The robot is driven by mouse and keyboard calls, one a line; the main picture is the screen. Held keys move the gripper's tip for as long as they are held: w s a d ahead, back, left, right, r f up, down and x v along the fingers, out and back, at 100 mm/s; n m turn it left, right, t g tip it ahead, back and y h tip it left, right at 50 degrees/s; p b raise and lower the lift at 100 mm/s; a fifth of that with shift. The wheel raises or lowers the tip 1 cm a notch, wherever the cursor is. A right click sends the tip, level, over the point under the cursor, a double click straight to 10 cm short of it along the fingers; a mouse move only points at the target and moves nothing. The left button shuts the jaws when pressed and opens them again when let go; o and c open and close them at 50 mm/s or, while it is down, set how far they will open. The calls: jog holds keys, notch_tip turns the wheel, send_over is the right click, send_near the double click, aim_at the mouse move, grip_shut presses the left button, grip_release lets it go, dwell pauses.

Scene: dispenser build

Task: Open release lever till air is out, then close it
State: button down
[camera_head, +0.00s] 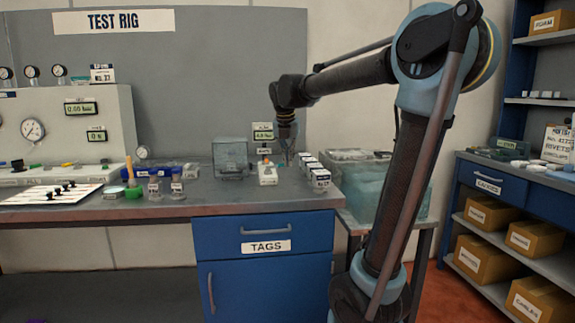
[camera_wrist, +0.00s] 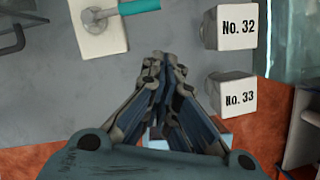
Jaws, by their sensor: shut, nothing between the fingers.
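The release lever appears to be the teal handle (camera_wrist: 139,6) on a metal fitting, at the top edge of the wrist view. It sits on a white block (camera_wrist: 98,32), which also shows on the bench in the head view (camera_head: 267,175). The handle points to the right in the wrist view, and its far end is cut off or near the frame edge. My gripper (camera_wrist: 160,58) is shut and empty, apart from the lever and nearer the bench's front edge. In the head view my gripper (camera_head: 289,155) hangs just right of the block, above the bench.
White blocks marked No. 32 (camera_wrist: 236,27) and No. 33 (camera_wrist: 232,95) stand right of my gripper. A clear box (camera_head: 230,157) stands left of the lever block. A small green display (camera_head: 263,135) is behind. A water tank (camera_head: 375,185) stands beyond the bench's right end.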

jog(key=v, duration=0.8)
jog(key=shift+d, duration=0.2)
jog(key=s+d+f+m, duration=0.5)
jog(key=s+f+m, duration=0.4)
jog(key=f+m, duration=0.2)
jog(key=s+d+f+m, duration=0.5)
jog(key=s+f+m, duration=0.4)
jog(key=f+m, duration=0.2)
jog(key=s+d+f+m+g, duration=0.1)
jog(key=s+d+f+m, duration=0.5)
jog(key=s+f+m, duration=0.3)
notch_tip(320, 180, down, 2)
jog(key=shift+s+f+m+y, duration=0.15)
jog(key=shift+s+m+y, duration=0.2)
jog(key=shift+m, duration=0.55)
jog(key=shift+w+d, duration=0.1)
